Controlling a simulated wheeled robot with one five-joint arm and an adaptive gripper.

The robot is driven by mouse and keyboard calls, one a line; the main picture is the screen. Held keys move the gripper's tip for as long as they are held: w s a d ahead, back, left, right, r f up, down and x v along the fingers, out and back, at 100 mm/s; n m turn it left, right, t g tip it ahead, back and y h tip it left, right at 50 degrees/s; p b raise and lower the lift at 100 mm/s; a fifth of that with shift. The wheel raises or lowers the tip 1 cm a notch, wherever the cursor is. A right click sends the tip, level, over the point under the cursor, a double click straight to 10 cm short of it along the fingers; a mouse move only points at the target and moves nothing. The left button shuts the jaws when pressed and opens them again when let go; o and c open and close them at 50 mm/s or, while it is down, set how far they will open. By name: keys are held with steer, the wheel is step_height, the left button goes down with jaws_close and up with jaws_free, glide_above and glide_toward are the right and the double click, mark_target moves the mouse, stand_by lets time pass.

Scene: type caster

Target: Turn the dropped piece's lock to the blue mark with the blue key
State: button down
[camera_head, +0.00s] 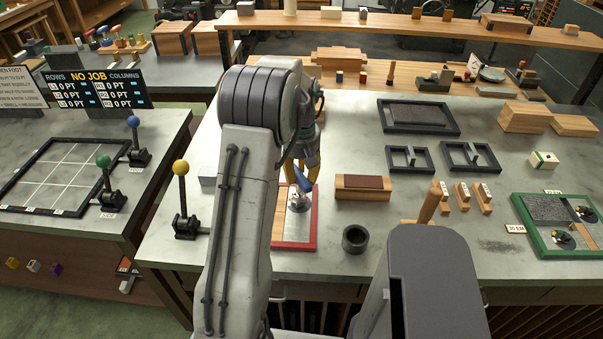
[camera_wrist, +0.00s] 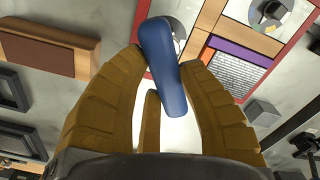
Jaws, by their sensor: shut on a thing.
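In the head view the key (camera_head: 302,180) slants above a round metal piece (camera_head: 299,203) in a red-framed tray (camera_head: 315,222). I cannot tell whether the key touches that piece. My arm hides part of the tray and most of the gripper. The wrist view shows a pale disc with a dark fitting (camera_wrist: 269,12) inside the red frame, apart from the key.
A green-framed tray (camera_head: 541,245) with two dark fittings on discs stands at the right. A brown-topped wooden block (camera_head: 362,188) and a dark ring (camera_head: 355,239) sit right of the red tray. A yellow-knobbed lever (camera_head: 182,190) stands left.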

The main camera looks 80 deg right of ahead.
steer(key=shift+r, duration=0.25)
steer(key=shift+r+p, duration=1.2)
steer(key=shift+r, duration=0.1)
steer(key=shift+r, duration=0.1)
steer(key=shift+r+p, duration=1.6)
steer(key=shift+r, duration=0.35)
steer(key=c, duration=1.4)
jaws_free()
jaws_close()
